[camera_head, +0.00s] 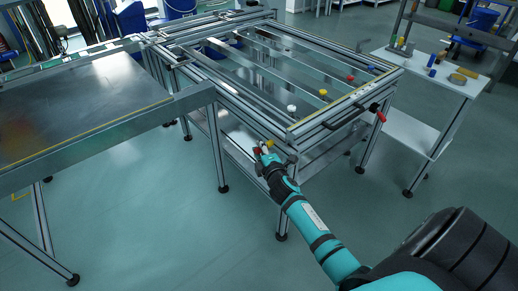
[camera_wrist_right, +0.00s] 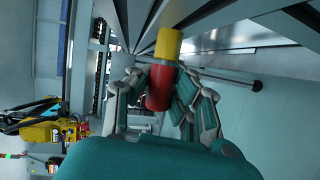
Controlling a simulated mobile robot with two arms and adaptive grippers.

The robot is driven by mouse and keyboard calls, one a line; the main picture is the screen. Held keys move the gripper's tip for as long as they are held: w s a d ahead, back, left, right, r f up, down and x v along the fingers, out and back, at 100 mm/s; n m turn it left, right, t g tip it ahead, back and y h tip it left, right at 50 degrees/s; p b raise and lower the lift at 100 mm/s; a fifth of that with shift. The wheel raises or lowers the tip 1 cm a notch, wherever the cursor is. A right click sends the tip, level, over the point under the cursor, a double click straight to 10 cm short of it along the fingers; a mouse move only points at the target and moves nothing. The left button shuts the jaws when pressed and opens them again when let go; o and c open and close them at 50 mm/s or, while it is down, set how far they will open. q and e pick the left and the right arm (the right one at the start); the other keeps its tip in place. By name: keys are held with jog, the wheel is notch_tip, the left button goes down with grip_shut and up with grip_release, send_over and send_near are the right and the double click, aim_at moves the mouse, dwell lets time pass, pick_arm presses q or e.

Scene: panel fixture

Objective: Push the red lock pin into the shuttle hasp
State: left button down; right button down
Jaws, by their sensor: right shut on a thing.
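My right gripper (camera_head: 262,153) is at the front corner of the panel fixture (camera_head: 208,87), beside its lower rail. In the right wrist view, its fingers (camera_wrist_right: 161,78) are shut on the red lock pin (camera_wrist_right: 158,91). The pin is a short red cylinder, and it also shows in the head view (camera_head: 257,150). A yellow cylinder (camera_wrist_right: 168,43) lies in line with its far end, past a grey band. I cannot tell whether the yellow part belongs to the pin. I cannot make out the shuttle hasp for certain. My left gripper is not in view.
White, yellow, red and blue knobs stand on the fixture's bars. A black handle (camera_head: 341,117) and a red grip (camera_head: 381,116) stick out at its front right. A metal-topped table (camera_head: 85,95) stands left. A white bench (camera_head: 428,72) with small parts stands right.

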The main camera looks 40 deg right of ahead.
jog(key=shift+d+r, duration=0.15)
jog(key=shift+d, duration=0.25)
jog(key=c, duration=1.2)
grip_release()
jog(key=shift+d, duration=0.1)
jog(key=shift+s, duration=0.1)
jog(key=shift+s+a, duration=0.3)
jog(key=shift+s, duration=0.05)
jog(key=v, duration=1.1)
jog(key=shift+s, duration=0.1)
